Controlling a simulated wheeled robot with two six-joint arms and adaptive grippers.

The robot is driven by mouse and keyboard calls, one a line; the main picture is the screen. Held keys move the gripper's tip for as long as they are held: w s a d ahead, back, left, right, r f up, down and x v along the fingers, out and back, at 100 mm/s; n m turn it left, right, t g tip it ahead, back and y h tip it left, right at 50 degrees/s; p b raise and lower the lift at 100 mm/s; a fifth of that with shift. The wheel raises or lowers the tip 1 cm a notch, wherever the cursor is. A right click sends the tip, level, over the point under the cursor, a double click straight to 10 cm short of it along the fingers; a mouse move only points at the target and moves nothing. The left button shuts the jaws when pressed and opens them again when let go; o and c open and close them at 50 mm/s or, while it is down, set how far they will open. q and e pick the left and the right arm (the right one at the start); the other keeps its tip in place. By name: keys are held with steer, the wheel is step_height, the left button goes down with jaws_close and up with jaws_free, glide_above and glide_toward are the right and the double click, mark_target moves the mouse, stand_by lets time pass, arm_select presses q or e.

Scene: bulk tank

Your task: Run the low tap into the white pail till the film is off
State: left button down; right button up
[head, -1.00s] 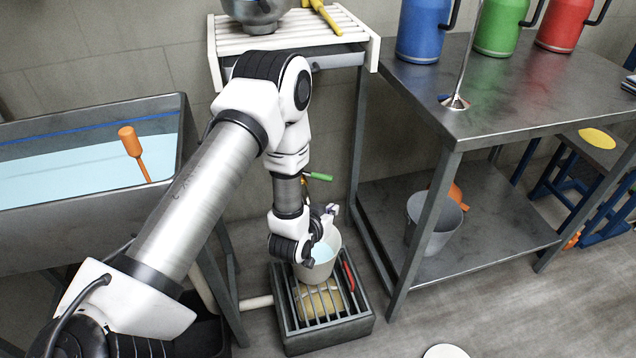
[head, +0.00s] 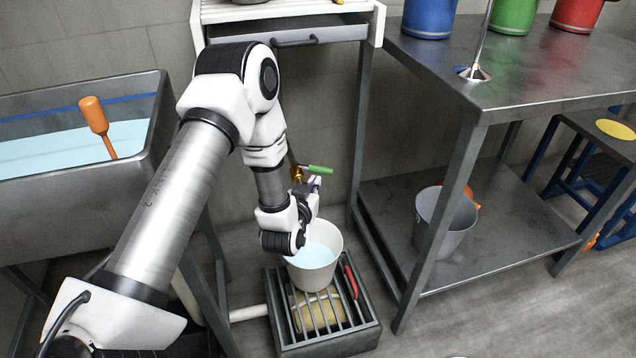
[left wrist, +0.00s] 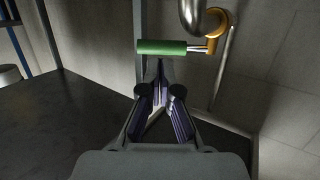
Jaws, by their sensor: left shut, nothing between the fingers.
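The low tap is a brass fitting (head: 299,174) with a green lever (head: 320,169) on the wall, just above the pail. In the left wrist view the green lever (left wrist: 162,47) lies crosswise ahead of the fingertips, beside a brass body (left wrist: 218,24) and a metal pipe. The white pail (head: 316,277) stands upright on the floor grate and holds pale blue liquid (head: 313,256). My left gripper (head: 313,184) is shut and empty, close below the lever; I cannot tell if it touches. In the wrist view its fingertips (left wrist: 159,72) meet. My right gripper is out of view.
The slatted floor drain (head: 276,306) has something yellowish under its bars and a red item (head: 351,283) on top. A tank (head: 90,221) of pale liquid with an orange-handled tool (head: 95,116) stands left. A grey bucket (head: 446,225) sits on the right table's lower shelf.

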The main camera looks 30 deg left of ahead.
mark_target(326, 169)
arm_select(q)
steer(key=b+x, duration=0.1)
steer(key=x, duration=0.2)
steer(key=shift+w+a, duration=0.1)
steer(key=shift+w, duration=0.3)
steer(key=shift+w+n+g+y, duration=0.3)
steer(key=shift+n+y, duration=0.2)
steer(key=shift+y, duration=0.2)
steer(key=shift+w+n+g+y+p, duration=0.45)
steer(key=shift+w+n+y, duration=0.15)
steer(key=shift+n+y, duration=0.15)
steer(key=n+y, duration=0.1)
steer(key=w+n+g+y+p, duration=0.1)
steer(key=shift+w+g+y, duration=0.25)
steer(key=shift+y, duration=0.1)
steer(key=shift+w+a+n+g+y+p, duration=0.1)
steer(key=shift+w+n+g+y+p, duration=0.2)
steer(key=shift+n+g+y, duration=0.25)
steer(key=shift+w+a, duration=0.15)
steer(key=shift+w, duration=0.25)
